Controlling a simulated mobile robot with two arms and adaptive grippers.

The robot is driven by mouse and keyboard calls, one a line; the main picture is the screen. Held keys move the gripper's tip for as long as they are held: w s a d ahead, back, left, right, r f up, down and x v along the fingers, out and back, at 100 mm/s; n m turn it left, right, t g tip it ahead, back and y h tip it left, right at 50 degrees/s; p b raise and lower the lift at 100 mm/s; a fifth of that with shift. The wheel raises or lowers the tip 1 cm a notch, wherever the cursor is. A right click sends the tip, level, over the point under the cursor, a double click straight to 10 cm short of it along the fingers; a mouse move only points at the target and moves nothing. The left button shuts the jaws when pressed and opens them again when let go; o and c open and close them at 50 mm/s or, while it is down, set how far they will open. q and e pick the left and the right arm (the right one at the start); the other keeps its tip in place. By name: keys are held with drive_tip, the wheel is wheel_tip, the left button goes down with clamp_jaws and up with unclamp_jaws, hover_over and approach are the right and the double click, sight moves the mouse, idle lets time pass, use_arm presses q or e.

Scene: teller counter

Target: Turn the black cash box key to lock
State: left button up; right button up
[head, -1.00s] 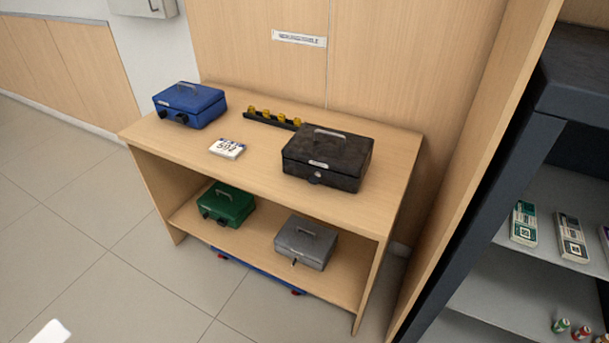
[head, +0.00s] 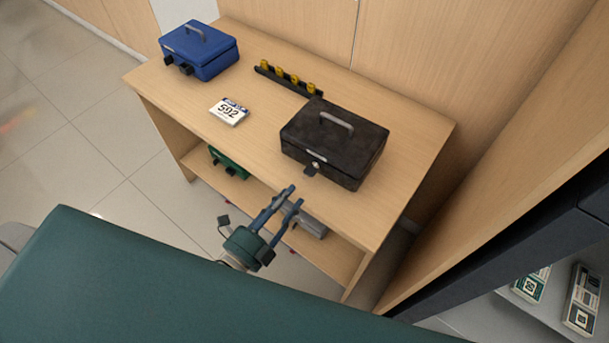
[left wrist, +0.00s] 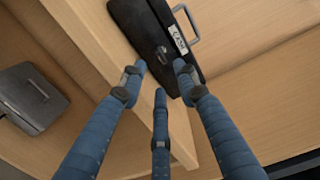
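The black cash box (head: 335,143) stands on the top of the wooden desk, handle up. Its small dark key (head: 311,170) sticks out at the lock on the front face. In the left wrist view, the box (left wrist: 138,22) has a white label, and the key (left wrist: 162,54) shows at its lock. My left gripper (head: 294,195) is in front of the desk edge, short of the key and apart from it. Its blue fingers are spread and empty; they also show in the left wrist view (left wrist: 159,74), pointing towards the box front. My right gripper is not in view.
On the desktop (head: 265,150) are a blue cash box (head: 200,52), a numbered card (head: 229,111) and a black strip with yellow pieces (head: 287,78). A green box (head: 230,164) and a grey box (left wrist: 32,97) are on the lower shelf. Dark shelving stands at right.

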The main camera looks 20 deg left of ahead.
sight(316, 165)
use_arm(q)
drive_tip(key=p+x, duration=0.1)
drive_tip(key=x, duration=0.6)
drive_tip(key=shift+w+d+f, duration=0.1)
drive_tip(key=shift+w+d, duration=0.05)
drive_tip(key=shift+w, duration=0.25)
clamp_jaws()
